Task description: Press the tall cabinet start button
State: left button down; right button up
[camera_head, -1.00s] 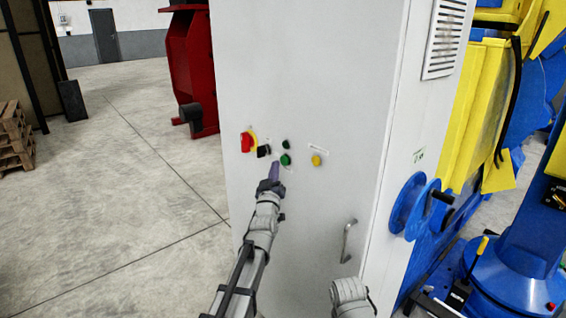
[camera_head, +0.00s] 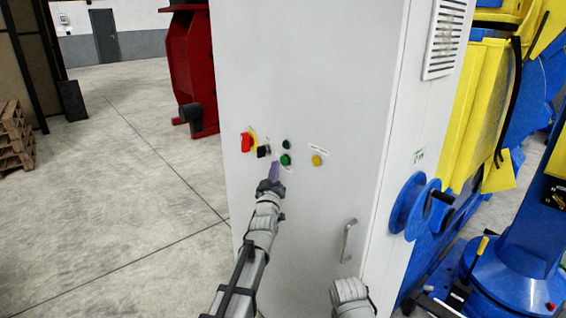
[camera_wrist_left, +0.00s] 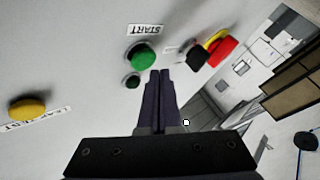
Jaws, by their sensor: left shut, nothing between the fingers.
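The tall cabinet (camera_head: 300,60) is pale grey and carries a row of controls. The start button (camera_head: 285,160) is the larger green one. In the left wrist view the start button (camera_wrist_left: 141,55) sits beside a label reading START. My left gripper (camera_head: 274,165) is shut and empty, its dark purple fingers pointing at the panel just left of and below the button. In the left wrist view its fingertips (camera_wrist_left: 159,72) appear just beside the green button; I cannot tell whether they touch the panel. My right gripper is not in view.
A smaller green button (camera_head: 286,144), a red-and-yellow switch (camera_head: 247,142), a black switch (camera_head: 264,151) and a yellow button (camera_head: 316,160) are close by. A door handle (camera_head: 348,240) sticks out lower right. A blue handwheel (camera_head: 410,206) is on the cabinet's side. Open floor lies left.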

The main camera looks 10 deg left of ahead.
pick_arm(q)
jog(key=shift+w+d, duration=0.1)
dwell(0.4)
jog(key=shift+w+d, duration=0.2)
jog(key=shift+w, duration=0.05)
jog(key=shift+w+d, duration=0.3)
jog(key=shift+w, duration=0.1)
dwell(0.8)
jog(key=shift+s+a, duration=0.1)
jog(key=shift+s, duration=0.1)
jog(key=shift+s+a, duration=0.45)
jog(key=shift+s, duration=0.1)
jog(key=s+a, duration=0.1)
jog(key=s, duration=0.1)
jog(key=s+a, duration=0.2)
dwell(0.7)
dwell(0.5)
